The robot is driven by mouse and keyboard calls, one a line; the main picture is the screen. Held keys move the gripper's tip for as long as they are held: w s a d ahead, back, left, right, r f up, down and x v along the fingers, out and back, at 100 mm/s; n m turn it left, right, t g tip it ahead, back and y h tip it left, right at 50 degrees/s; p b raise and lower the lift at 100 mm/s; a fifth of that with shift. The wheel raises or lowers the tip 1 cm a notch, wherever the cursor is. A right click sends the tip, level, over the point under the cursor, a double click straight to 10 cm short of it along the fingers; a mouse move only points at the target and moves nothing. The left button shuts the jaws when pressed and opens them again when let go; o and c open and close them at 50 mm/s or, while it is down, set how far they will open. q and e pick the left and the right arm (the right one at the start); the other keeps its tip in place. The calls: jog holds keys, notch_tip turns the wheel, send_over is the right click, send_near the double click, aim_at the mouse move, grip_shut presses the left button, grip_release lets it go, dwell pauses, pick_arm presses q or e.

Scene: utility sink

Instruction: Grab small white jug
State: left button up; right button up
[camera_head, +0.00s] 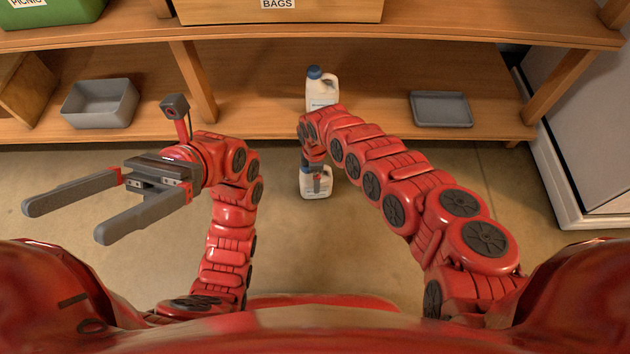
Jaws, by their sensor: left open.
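A white jug (308,187) with a label is low in front of the shelf at picture centre, below the end of my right arm. My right gripper (317,178) is at the jug's top and partly covers it. Its fingers are mostly hidden, so I cannot tell whether they grip it or whether the jug stands on the floor. Another white jug (321,92) with a blue cap stands upright on the lower shelf, its lower part behind my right arm. My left gripper (64,221) is open and empty at the left, over the floor, apart from both jugs.
The wooden lower shelf (260,90) holds a grey bin (100,103) at left and a shallow grey tray (440,108) at right. A green bin (50,10) and a wooden box (225,12) labelled BAGS sit above. A white appliance (590,150) stands at right.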

jog(key=shift+c, duration=0.3)
grip_shut()
dwell(0.4)
